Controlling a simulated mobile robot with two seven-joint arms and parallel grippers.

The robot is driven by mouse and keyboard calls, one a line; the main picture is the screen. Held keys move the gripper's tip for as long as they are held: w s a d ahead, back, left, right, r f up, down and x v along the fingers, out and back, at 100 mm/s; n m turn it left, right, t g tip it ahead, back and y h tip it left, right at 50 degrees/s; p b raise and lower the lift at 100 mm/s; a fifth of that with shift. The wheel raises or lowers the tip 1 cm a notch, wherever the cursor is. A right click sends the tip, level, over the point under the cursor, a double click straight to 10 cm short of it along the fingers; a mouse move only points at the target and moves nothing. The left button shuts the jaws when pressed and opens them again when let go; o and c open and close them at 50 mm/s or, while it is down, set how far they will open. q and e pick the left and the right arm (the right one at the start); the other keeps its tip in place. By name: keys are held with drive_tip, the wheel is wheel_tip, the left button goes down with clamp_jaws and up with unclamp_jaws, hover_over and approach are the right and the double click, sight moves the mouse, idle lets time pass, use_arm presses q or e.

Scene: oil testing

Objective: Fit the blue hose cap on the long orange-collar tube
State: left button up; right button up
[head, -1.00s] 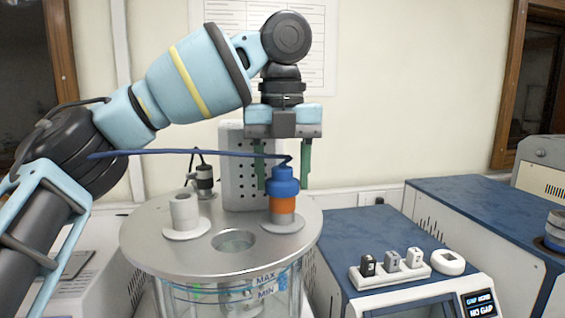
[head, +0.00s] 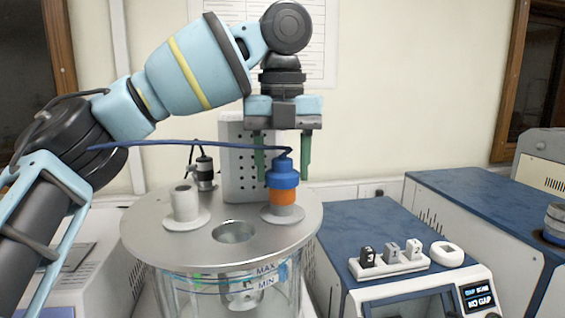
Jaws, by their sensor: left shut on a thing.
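The blue hose cap (head: 283,178) sits upright on top of the orange collar (head: 283,197) of a tube that stands in a grey flange on the round metal lid. The tube's lower part is hidden below the lid. A dark blue hose (head: 200,146) runs from the cap's top to the left. My left gripper (head: 283,174) points straight down from above, its green fingers on either side of the cap, shut on it. Whether the cap is fully seated cannot be told. My right gripper is out of view.
The round metal lid (head: 155,225) covers a glass vessel and has an open hole (head: 233,231). A white hollow fitting (head: 184,203) stands left of the hole, and a small black device (head: 205,172) stands behind. A blue-topped cabinet (head: 345,225) at right carries a white rack (head: 388,268).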

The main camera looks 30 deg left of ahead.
sight(282, 159)
use_arm(q)
drive_tip(key=shift+f, duration=0.6)
idle(0.3)
drive_tip(key=o, duration=0.7)
drive_tip(key=shift+c, duration=0.2)
drive_tip(key=shift+r, duration=5.55)
